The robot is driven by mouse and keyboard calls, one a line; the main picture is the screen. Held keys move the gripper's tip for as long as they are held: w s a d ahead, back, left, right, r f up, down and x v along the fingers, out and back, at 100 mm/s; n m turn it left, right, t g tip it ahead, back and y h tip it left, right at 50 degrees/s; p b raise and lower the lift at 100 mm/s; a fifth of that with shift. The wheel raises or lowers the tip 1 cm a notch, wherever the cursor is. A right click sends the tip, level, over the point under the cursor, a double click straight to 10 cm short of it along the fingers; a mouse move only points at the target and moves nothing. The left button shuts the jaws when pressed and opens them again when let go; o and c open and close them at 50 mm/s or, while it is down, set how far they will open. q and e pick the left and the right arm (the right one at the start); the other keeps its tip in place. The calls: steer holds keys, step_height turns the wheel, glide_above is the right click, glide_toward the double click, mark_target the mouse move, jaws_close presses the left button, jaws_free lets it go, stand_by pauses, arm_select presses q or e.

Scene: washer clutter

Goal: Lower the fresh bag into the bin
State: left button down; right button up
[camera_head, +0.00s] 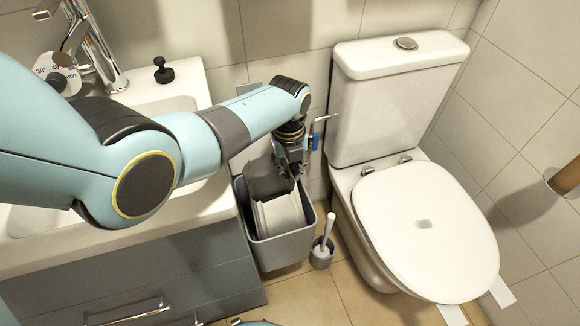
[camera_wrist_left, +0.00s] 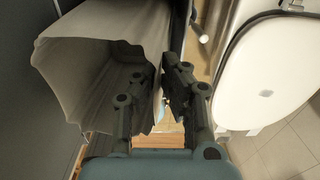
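The grey bag (camera_head: 280,215) is mostly inside the grey bin (camera_head: 284,252) between the vanity and the toilet. Its upper part stands above the bin's back rim. In the left wrist view the open, creased bag (camera_wrist_left: 88,62) fills the left half. My left gripper (camera_head: 291,172) is over the bin, pointing down. In the left wrist view my left gripper (camera_wrist_left: 160,88) has one finger inside the bag and the other outside, with the bag's edge pinched between them. The bag's bottom is hidden. My right gripper is not in view.
The toilet (camera_head: 425,225) stands close on the right, lid down. A toilet brush in its holder (camera_head: 321,252) is right beside the bin. The washbasin vanity (camera_head: 190,265) is close on the left. Some floor (camera_head: 310,297) is clear in front.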

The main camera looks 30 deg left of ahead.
arm_select(q)
steer(key=shift+f, duration=0.25)
steer(key=shift+f+b, duration=0.8)
steer(key=shift+f, duration=0.15)
steer(key=shift+f+b, duration=0.75)
steer(key=shift+f, duration=0.2)
steer(key=c, duration=1)
jaws_free()
steer(key=shift+r, duration=0.1)
steer(key=shift+r, duration=0.1)
step_height(320, 180, up, 7)
steer(key=p, duration=0.7)
